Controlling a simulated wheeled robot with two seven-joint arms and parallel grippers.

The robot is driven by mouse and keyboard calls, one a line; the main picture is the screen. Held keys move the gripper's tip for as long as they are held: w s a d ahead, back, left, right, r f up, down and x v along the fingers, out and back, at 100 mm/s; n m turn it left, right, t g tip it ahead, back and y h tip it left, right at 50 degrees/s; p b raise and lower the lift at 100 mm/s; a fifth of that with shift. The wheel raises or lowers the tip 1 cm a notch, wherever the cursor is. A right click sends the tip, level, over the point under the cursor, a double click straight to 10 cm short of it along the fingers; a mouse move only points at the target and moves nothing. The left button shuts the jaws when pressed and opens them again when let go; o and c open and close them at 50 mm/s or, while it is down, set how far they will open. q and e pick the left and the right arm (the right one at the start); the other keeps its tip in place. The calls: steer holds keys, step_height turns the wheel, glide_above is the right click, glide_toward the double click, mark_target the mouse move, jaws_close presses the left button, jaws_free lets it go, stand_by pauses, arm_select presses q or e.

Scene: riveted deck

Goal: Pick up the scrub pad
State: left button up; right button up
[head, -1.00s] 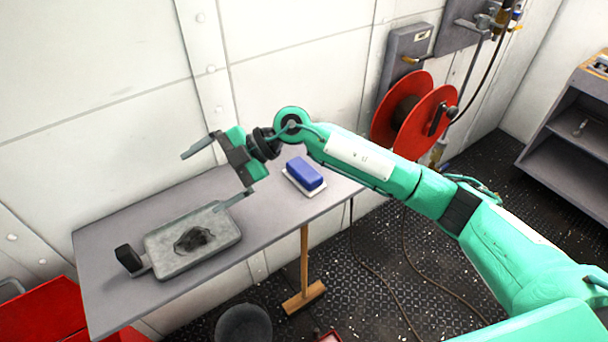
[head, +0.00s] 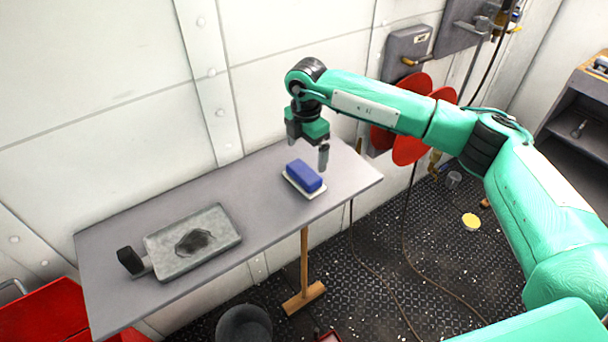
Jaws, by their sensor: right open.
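The scrub pad (head: 304,176) is a blue block with a white base, lying on the right part of the grey table (head: 262,219). My right gripper (head: 308,160) points down just above and behind the pad, apart from it as far as I can see. It is open and empty. One finger shows clearly at its right; the other is mostly hidden. My left gripper is not in the head view.
A grey metal tray (head: 222,226) with a dark stain and a black handle lies on the table's left part. A red hose reel (head: 411,147) is behind my right arm. A dark bucket (head: 244,325) and a wooden-headed broom (head: 304,297) are on the floor in front.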

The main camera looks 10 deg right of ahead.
mark_target(304, 171)
step_height(304, 171, down, 2)
steer(key=shift+s+a+f+p, duration=0.15)
steer(key=shift+f+p, duration=0.25)
steer(key=shift+f, duration=0.2)
steer(key=f, duration=0.2)
steer(key=f+p, duration=0.1)
steer(key=shift+s+a+f, duration=0.15)
steer(key=shift+a+f, duration=0.1)
steer(key=shift+f, duration=0.4)
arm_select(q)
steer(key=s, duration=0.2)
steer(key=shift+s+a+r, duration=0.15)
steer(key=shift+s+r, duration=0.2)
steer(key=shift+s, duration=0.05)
arm_select(e)
steer(key=shift+c, duration=0.2)
steer(key=c, duration=0.6)
